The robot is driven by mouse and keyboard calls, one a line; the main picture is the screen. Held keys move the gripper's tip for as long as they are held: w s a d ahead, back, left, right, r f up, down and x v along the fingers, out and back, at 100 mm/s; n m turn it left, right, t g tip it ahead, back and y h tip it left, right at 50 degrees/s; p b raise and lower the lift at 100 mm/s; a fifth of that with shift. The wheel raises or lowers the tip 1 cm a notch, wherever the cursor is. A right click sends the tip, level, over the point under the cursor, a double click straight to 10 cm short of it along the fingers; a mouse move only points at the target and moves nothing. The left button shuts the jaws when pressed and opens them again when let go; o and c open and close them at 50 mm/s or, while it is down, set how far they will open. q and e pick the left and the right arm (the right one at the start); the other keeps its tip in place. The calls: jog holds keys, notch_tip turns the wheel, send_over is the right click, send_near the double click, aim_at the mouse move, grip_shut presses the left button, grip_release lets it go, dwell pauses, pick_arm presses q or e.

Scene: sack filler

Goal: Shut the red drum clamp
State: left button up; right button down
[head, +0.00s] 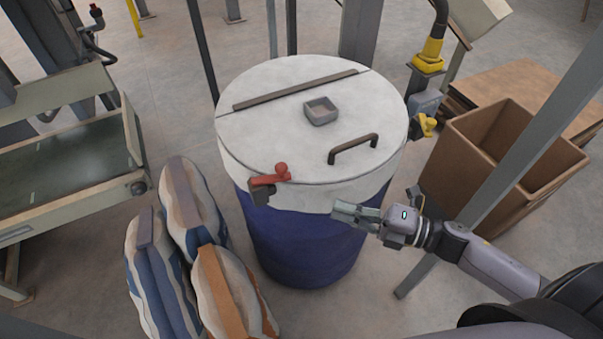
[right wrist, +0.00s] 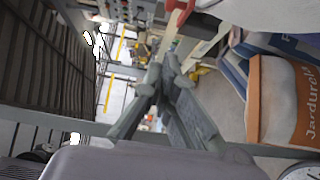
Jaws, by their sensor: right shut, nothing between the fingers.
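The red drum clamp (head: 270,177) is at the front-left rim of a blue drum (head: 300,240) with a white lid (head: 260,140). It has a red lever with a round knob and a dark bracket below. In the right wrist view a red part (right wrist: 178,18) shows at the top edge, beside the pale lid. My right gripper (head: 342,212) is shut and empty at the front rim of the drum, to the right of the clamp and apart from it. Its fingers (right wrist: 168,70) meet at the tips in the right wrist view. My left gripper is not in view.
The lid carries a small grey dish (head: 320,111) and a brown handle (head: 353,148). Several filled sacks (head: 195,215) lie left of the drum. A brown open box (head: 500,150) and a slanted grey post (head: 535,140) stand to the right. A yellow-handled part (head: 426,125) is by the right rim.

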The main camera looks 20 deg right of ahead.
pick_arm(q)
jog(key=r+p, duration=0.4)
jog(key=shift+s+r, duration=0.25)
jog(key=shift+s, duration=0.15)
pick_arm(e)
jog(key=x, duration=0.4)
jog(key=w+d+x, duration=0.1)
jog(key=x, duration=0.3)
jog(key=w+x, duration=0.1)
jog(key=x, duration=0.3)
jog(key=shift+w+d, duration=0.15)
jog(key=shift+w, duration=0.1)
